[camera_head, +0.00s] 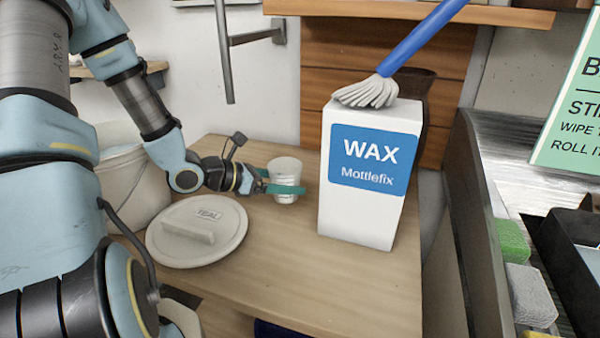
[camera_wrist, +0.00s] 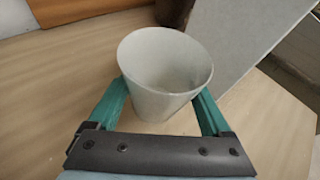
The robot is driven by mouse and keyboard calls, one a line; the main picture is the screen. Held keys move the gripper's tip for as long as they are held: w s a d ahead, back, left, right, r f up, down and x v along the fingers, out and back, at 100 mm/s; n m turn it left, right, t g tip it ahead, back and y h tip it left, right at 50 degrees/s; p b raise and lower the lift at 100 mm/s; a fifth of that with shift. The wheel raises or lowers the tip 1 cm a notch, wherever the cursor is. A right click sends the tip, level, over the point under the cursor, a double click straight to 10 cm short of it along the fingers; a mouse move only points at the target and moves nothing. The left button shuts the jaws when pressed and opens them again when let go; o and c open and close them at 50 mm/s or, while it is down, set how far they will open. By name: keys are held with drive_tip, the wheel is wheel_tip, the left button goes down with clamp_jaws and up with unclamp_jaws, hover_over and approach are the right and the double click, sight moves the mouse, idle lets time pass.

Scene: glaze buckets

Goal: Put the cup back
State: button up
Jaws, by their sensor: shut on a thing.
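A small white cup (camera_head: 285,170) is upright at the middle of the wooden table, left of the wax box. My gripper (camera_head: 284,189) is shut on the cup, with a green finger on either side of its body. In the wrist view the cup (camera_wrist: 160,80) stands between the two green fingers of my gripper (camera_wrist: 163,100), its open mouth facing up, and looks empty. I cannot tell whether its base touches the table.
A white WAX Mottlefix box (camera_head: 362,215) with a blue-handled brush (camera_head: 372,92) on top stands close right of the cup. A round white lid marked TEAL (camera_head: 225,240) lies at the front left. A pale bucket (camera_head: 135,185) is behind it. Bare table (camera_head: 275,265) lies in front.

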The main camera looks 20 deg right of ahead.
drive_tip(key=w+d+p, duration=0.1)
drive_tip(key=w+d, duration=0.2)
drive_tip(key=w+d+p, duration=0.2)
drive_tip(key=w+d, duration=0.1)
drive_tip(key=w, duration=0.1)
drive_tip(key=shift+w+d, duration=0.2)
wheel_tip(320, 180, down, 3)
drive_tip(key=shift+w+r+p, duration=0.1)
drive_tip(key=shift+r+p, duration=0.1)
drive_tip(key=shift+p, duration=0.75)
drive_tip(key=shift+f, duration=0.5)
drive_tip(key=shift+f, duration=0.2)
drive_tip(key=o, duration=1.6)
